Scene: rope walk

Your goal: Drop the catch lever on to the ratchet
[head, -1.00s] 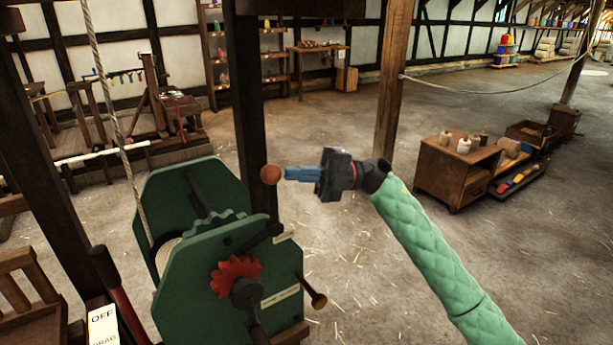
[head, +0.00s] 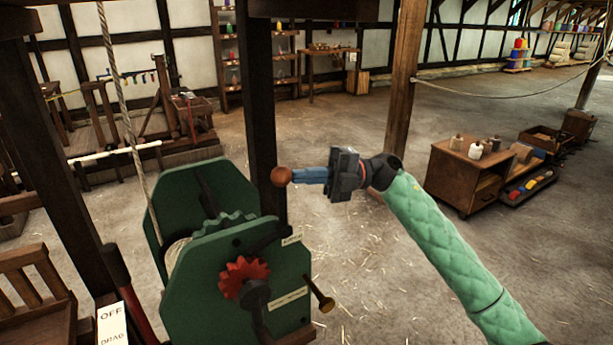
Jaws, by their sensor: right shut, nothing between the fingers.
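The green winch (head: 180,195) stands at lower left, with a red toothed ratchet wheel (head: 243,277) on its front plate. My left gripper is out of view.
A dark post (head: 262,110) rises behind the winch, and a rope (head: 117,90) runs down to its drum. A brass-ended peg (head: 325,304) juts from its right side. An OFF/DRAG label (head: 112,325) is at lower left. The floor to the right is open up to a wooden cabinet (head: 458,175).

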